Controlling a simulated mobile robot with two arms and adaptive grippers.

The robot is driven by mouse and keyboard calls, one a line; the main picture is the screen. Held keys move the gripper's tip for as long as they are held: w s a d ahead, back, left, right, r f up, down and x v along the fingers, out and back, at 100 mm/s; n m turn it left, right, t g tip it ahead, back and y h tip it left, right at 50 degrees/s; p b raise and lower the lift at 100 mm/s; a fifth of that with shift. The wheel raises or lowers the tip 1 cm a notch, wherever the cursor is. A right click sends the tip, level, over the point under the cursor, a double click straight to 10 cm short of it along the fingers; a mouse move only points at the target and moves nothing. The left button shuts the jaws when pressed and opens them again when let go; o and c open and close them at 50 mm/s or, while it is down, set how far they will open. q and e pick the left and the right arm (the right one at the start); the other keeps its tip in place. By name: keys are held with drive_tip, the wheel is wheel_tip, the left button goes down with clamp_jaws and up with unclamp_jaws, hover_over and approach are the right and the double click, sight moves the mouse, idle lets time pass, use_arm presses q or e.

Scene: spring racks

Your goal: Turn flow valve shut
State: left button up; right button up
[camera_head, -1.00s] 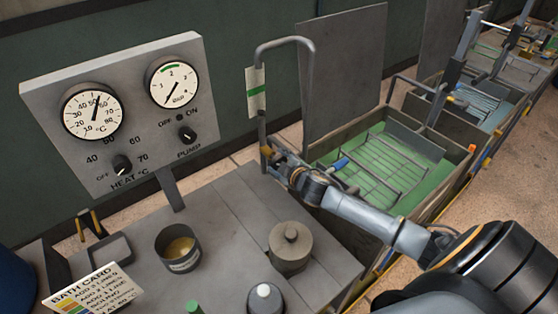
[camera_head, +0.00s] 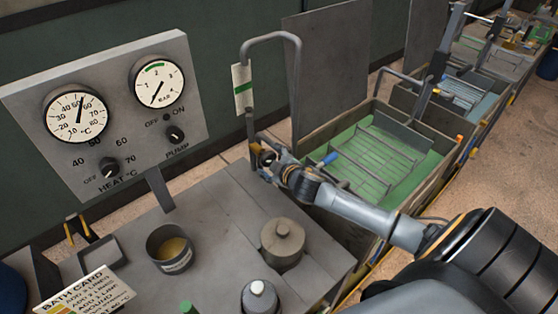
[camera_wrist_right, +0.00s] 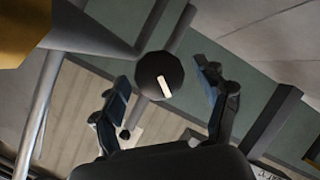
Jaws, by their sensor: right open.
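A round dark knob (camera_wrist_right: 160,75) with a cream pointer line shows in the right wrist view, and I take it to be the flow valve. My right gripper (camera_wrist_right: 166,100) is open, with one finger on each side of the knob and a visible gap to each. In the head view my right gripper (camera_head: 264,160) is at the lower end of a bent grey pipe (camera_head: 270,37) with a green-and-white tag. My left gripper is not in view.
A gauge panel (camera_head: 112,125) with two dials and knobs stands at left. A tin (camera_head: 170,247) and a lidded pot (camera_head: 282,242) stand on the grey bench (camera_head: 215,220). A green bath (camera_head: 400,150) with a rack lies right of the pipe.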

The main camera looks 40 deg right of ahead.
drive_tip(key=v, duration=1)
drive_tip(key=shift+s+r, duration=0.2)
drive_tip(key=shift+s, duration=0.15)
drive_tip(key=shift+a+f, duration=0.1)
